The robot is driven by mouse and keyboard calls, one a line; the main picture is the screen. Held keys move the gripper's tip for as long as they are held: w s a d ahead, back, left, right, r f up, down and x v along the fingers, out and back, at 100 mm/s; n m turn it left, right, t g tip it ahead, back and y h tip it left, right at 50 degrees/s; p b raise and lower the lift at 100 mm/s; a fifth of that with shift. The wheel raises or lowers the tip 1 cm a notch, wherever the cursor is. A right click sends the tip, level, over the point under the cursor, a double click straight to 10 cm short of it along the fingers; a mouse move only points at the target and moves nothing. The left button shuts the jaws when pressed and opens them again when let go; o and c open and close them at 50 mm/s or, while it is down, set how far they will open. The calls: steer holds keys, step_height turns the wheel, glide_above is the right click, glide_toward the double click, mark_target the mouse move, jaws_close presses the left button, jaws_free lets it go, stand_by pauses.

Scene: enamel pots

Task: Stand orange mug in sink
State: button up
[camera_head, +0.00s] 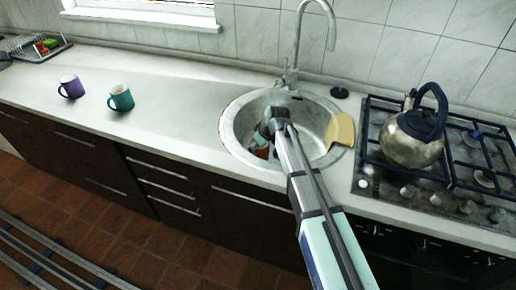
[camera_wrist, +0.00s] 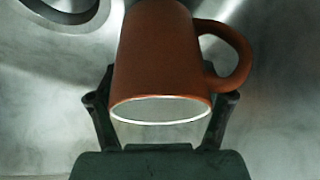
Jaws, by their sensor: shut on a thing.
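The orange mug (camera_head: 262,152) is inside the round metal sink (camera_head: 229,128), low in the left part of the bowl and partly hidden by my arm in the head view. My gripper (camera_head: 266,134) reaches down into the sink. In the wrist view my gripper (camera_wrist: 160,102) has its two fingers on either side of the mug (camera_wrist: 155,55), shut on it. The mug's white rim faces the gripper and its handle points right. Whether its base touches the sink floor I cannot tell.
A tap (camera_head: 292,50) rises behind the sink. A yellow cloth-like piece (camera_head: 340,133) lies over the sink's right rim. A kettle (camera_head: 413,140) stands on the hob at right. A teal mug (camera_head: 121,98) and a purple mug (camera_head: 71,87) stand on the left counter.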

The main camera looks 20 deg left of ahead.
steer(key=shift+f, duration=0.5)
steer(key=shift+f, duration=0.1)
steer(key=o, duration=1.5)
steer(key=b+v, duration=0.1)
steer(key=v, duration=1.1)
